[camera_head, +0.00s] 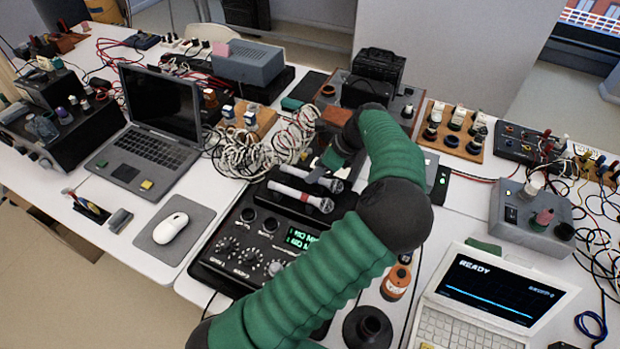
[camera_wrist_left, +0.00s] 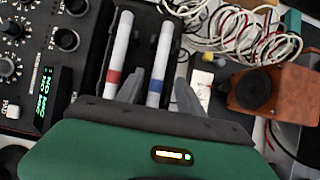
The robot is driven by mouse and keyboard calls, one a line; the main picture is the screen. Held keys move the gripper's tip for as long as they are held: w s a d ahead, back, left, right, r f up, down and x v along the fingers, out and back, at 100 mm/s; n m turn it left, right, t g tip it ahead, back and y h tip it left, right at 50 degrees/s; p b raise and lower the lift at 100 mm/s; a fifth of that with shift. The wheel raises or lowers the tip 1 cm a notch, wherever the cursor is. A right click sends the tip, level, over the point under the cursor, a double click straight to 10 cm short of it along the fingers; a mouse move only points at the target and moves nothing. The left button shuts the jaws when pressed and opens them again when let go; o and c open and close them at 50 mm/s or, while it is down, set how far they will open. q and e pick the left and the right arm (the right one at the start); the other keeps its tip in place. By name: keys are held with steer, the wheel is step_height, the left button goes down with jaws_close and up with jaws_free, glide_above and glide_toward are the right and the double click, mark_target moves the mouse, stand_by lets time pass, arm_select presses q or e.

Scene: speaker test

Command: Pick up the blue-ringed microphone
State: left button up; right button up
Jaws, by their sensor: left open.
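The blue-ringed microphone (camera_wrist_left: 162,60) has a pale grey handle with a blue band and lies in a dark tray (camera_wrist_left: 92,70). The red-ringed microphone (camera_wrist_left: 120,52) lies parallel beside it, to its left in the left wrist view. My left gripper (camera_wrist_left: 158,92) is open, its two grey fingers on either side of the blue-ringed microphone near its band. I cannot tell whether they touch it. In the head view, both microphones lie at the centre, and my left gripper (camera_head: 322,173) is at the farther one, partly hidden by its own arm.
The mixer panel (camera_head: 240,245) with knobs and a green display adjoins the tray. Tangled white cables (camera_head: 255,155) lie just behind the microphones. A brown block with a black knob (camera_wrist_left: 265,90) is right of the gripper. A laptop (camera_head: 155,125) stands at left, a READY terminal (camera_head: 490,300) at right.

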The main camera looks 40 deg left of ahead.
arm_select(q)
steer(key=shift+s+a+f, duration=0.15)
steer(key=shift+a+f, duration=0.05)
steer(key=shift+f, duration=0.6)
steer(key=shift+d+f, duration=0.1)
steer(key=shift+f, duration=0.25)
steer(key=shift+s+a+f, duration=0.1)
steer(key=shift+a+f, duration=0.05)
steer(key=shift+a, duration=0.3)
steer(key=c, duration=0.7)
jaws_close()
steer(key=shift+d, duration=0.25)
